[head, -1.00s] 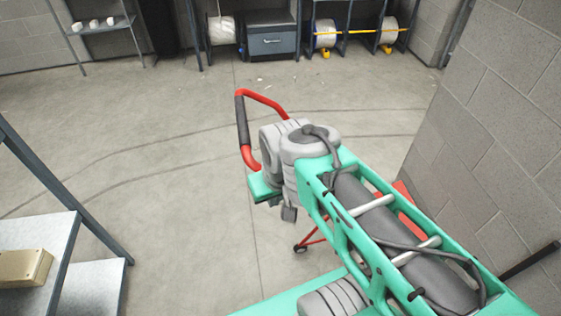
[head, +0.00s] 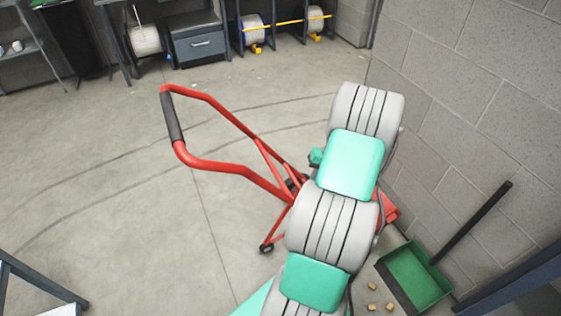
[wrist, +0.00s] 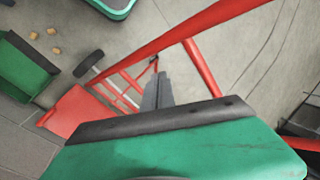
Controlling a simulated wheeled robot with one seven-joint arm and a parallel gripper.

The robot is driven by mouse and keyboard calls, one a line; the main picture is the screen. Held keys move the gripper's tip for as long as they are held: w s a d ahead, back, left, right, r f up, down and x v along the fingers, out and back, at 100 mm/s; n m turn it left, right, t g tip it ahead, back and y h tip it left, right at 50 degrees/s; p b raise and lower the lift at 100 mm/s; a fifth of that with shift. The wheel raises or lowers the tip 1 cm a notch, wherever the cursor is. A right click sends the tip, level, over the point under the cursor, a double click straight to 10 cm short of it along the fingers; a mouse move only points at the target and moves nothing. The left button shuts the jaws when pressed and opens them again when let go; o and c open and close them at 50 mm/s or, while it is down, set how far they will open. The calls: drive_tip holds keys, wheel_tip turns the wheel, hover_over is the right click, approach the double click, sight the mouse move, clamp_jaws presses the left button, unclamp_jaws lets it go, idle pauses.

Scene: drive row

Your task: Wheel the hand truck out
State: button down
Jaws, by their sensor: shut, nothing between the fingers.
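The red hand truck (head: 225,167) stands on the concrete floor left of my arm in the head view. Its looped handle has a black grip (head: 172,118) at the far left end. My arm hides part of its lower frame. In the wrist view its red rails (wrist: 205,68) and red toe plate (wrist: 76,113) show, with a dark wheel (wrist: 89,63) beside them. My gripper (wrist: 157,78) is shut and empty in the wrist view, with its fingers over the frame; I cannot tell whether they touch it. The fingers are hidden in the head view.
A green dustpan (head: 415,283) with a long black handle is at the right, with several small tan pieces (head: 372,307) beside it. A block wall (head: 470,100) closes the right side. A drawer unit (head: 200,43) and cable reels (head: 252,32) stand at the back. The floor at left is open.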

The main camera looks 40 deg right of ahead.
drive_tip(key=w+d+r+n+t, duration=0.3)
drive_tip(key=w+d+r+n, duration=0.25)
drive_tip(key=w+r, duration=0.4)
drive_tip(key=a+r+x, duration=0.1)
drive_tip(key=a+x, duration=0.1)
drive_tip(key=x, duration=1)
drive_tip(key=shift+w+a+f+b, duration=0.2)
drive_tip(key=shift+w+a+b, duration=0.1)
drive_tip(key=shift+w+b, duration=0.15)
